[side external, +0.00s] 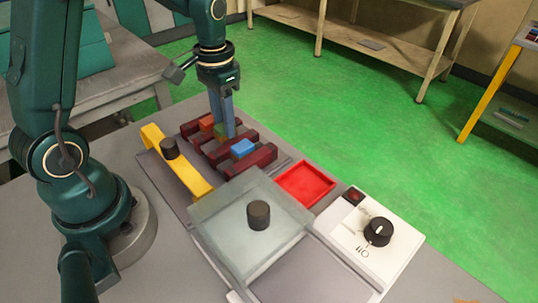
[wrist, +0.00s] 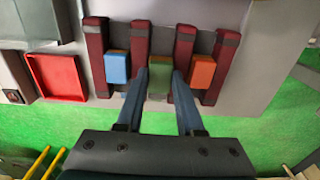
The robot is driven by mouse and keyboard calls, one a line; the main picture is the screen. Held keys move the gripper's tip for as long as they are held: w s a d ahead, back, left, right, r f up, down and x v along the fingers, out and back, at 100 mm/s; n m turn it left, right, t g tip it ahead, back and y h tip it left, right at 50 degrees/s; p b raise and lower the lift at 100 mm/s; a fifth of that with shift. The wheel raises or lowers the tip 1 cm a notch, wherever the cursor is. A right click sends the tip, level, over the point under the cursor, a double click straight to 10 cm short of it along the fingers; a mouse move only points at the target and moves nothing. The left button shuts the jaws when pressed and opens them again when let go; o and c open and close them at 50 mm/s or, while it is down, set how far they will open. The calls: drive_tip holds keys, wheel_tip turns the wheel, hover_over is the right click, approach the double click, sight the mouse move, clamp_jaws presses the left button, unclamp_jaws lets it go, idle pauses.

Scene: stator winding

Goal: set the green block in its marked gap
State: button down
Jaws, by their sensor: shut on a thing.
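The green block (wrist: 159,77) is between my gripper's two blue fingers (wrist: 160,82), which are shut on it. In the wrist view it lies in the middle gap between dark red bars (wrist: 186,45). The blue block (wrist: 117,67) sits in the gap to its left and the orange block (wrist: 202,71) in the gap to its right. In the side view my gripper (side external: 222,122) points down among the bars, and the green block (side external: 219,130) is partly hidden by the fingers. I cannot tell whether its underside touches the bottom of the gap.
A yellow bar (side external: 190,178) with a black knob (side external: 169,148) lies beside the bars. A translucent plate (side external: 225,215) with a black knob (side external: 258,214) is in front. A red tray (side external: 305,184) and a white box with a dial (side external: 378,232) stand to the right.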

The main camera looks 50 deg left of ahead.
drive_tip(key=shift+f, duration=0.1)
drive_tip(key=shift+c, duration=1.1)
unclamp_jaws()
drive_tip(key=shift+r, duration=3.55)
